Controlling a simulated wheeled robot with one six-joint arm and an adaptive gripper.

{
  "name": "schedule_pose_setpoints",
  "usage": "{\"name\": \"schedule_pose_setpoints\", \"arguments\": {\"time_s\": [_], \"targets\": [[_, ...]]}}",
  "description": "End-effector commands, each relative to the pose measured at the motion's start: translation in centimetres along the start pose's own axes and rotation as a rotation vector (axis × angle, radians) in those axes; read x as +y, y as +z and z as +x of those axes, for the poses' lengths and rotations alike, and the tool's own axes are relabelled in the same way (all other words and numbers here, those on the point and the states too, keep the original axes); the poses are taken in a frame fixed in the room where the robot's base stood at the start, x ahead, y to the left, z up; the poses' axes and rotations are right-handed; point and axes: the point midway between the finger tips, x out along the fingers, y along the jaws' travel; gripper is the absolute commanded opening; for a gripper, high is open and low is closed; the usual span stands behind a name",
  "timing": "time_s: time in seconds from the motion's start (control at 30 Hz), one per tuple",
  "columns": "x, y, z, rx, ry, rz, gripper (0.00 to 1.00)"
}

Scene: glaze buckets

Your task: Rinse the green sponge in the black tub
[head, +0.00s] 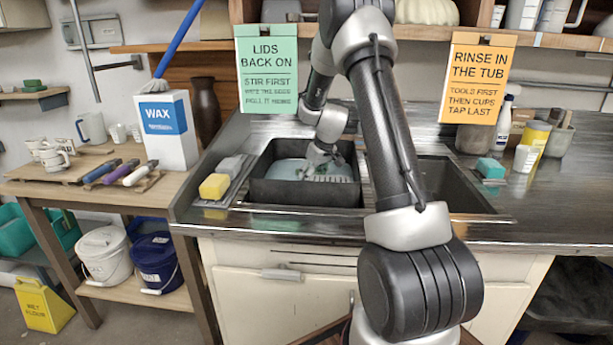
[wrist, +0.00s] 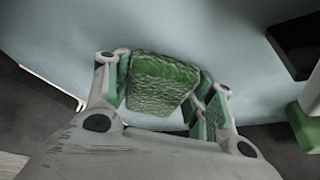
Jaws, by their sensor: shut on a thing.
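The black tub (head: 262,192) stands in the left sink basin and holds pale bluish water (head: 288,168). My gripper (head: 318,160) reaches down into the tub in the head view. In the wrist view my gripper (wrist: 165,88) is shut on the green sponge (wrist: 160,80), a textured block between the two green-padded fingers. The pale water surface (wrist: 200,30) fills the picture behind the sponge. Whether the sponge touches the water cannot be told. In the head view the sponge is too small and covered to make out clearly.
A yellow sponge (head: 215,186) and a grey one (head: 230,165) lie left of the tub. An orange sign (head: 478,78) and a green sign (head: 268,68) hang above. A teal block (head: 490,168) lies right of the empty right basin (head: 450,180).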

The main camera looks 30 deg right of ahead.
Motion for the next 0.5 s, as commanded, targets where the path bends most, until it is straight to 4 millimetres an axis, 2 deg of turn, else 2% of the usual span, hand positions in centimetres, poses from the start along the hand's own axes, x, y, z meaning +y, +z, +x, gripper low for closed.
{"name": "schedule_pose_setpoints", "arguments": {"time_s": [0.17,0.5], "targets": [[-0.1,-0.1,0.1,0.000,-0.001,-0.002,0.28],[-2.5,-2.3,0.9,0.000,-0.001,-0.003,0.28]]}}
